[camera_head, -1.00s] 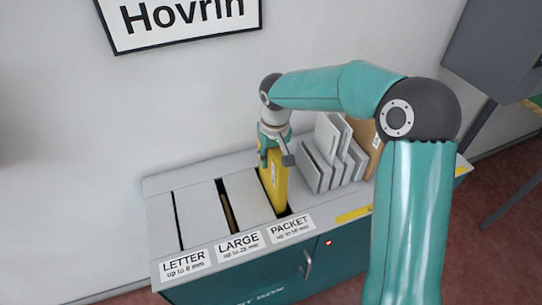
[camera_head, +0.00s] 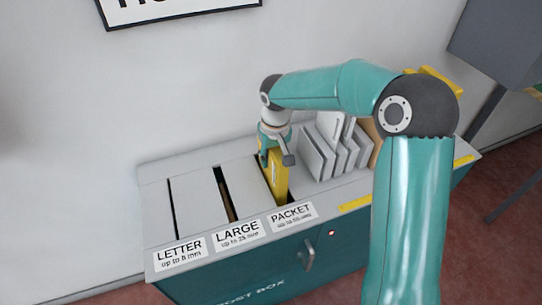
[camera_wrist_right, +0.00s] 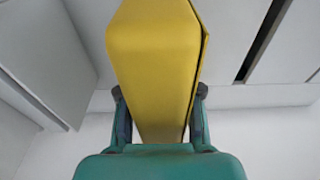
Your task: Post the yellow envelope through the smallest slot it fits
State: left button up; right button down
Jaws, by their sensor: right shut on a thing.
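My right gripper (camera_head: 275,155) is shut on the yellow envelope (camera_head: 279,180), which is thick and stands upright. In the head view the envelope's lower edge is in the PACKET slot (camera_head: 284,202), the widest of the three; how deep it sits is hidden. In the right wrist view the envelope (camera_wrist_right: 155,60) is between the two fingers (camera_wrist_right: 160,115). The LARGE slot (camera_head: 221,185) is to the left, with something brown showing inside, and the narrow LETTER slot (camera_head: 173,205) is at the far left. My left gripper is not in view.
The slots are in the grey top of the post box (camera_head: 200,185), against a wall. Several grey parcels (camera_head: 318,155) stand upright close to the right of my gripper, with a brown one (camera_head: 374,155) behind. My right arm covers the box's right part.

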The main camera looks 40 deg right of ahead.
jog(key=shift+f, duration=0.15)
jog(key=c, duration=0.7)
grip_release()
jog(key=r, duration=0.4)
jog(key=s+r, duration=0.1)
jog(key=r, duration=0.6)
jog(key=shift+s+a+r, duration=0.15)
jog(key=shift+r, duration=0.25)
